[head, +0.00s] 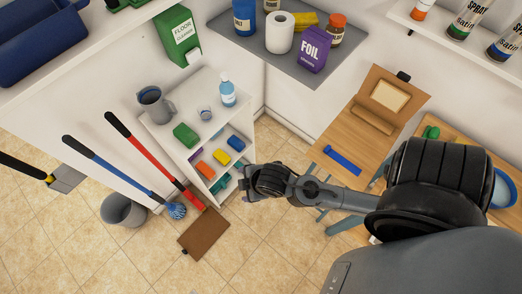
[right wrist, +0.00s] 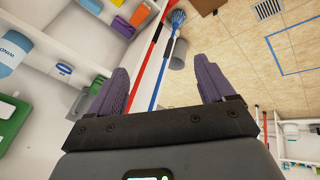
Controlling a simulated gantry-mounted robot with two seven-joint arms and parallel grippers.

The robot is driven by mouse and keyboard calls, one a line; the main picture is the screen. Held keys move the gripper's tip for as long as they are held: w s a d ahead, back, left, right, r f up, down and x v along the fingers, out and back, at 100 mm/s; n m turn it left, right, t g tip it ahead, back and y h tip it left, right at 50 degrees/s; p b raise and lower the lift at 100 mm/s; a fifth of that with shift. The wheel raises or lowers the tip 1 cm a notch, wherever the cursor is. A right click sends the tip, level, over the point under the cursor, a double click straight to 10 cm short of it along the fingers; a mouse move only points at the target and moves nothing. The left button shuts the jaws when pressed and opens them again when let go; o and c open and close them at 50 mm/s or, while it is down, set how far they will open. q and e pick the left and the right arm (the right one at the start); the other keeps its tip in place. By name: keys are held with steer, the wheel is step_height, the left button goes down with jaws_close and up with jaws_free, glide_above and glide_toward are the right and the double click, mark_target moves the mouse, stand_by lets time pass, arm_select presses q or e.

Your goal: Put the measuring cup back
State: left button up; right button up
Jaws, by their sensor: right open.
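A small pale cup (head: 205,112), seemingly the measuring cup, stands on top of the white shelf unit (head: 163,135) between a grey jug (head: 152,100) and a blue-labelled bottle (head: 228,94). A small white cup-like thing with a blue mark (right wrist: 63,69) shows at the left in the right wrist view, likely the same cup. My right gripper (head: 247,186) is in front of the shelf unit's right side, apart from the cup. Its two purple fingers are spread with nothing between them, as the right wrist view (right wrist: 163,88) shows. My left gripper is not in view.
Red and blue mop handles (head: 150,150) lean by a grey bucket (head: 123,210) at left. Open tiled floor lies below.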

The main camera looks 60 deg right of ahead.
steer(key=s+r+m+g, duration=0.2)
steer(key=s+m, duration=0.3)
steer(key=m, duration=0.1)
steer(key=shift+s+a+m, duration=0.25)
steer(key=shift+s+m, duration=0.05)
steer(key=shift+s, duration=0.05)
step_height(320, 180, up, 15)
steer(key=p, duration=1.4)
steer(key=shift+p, duration=0.4)
steer(key=shift+f, duration=0.1)
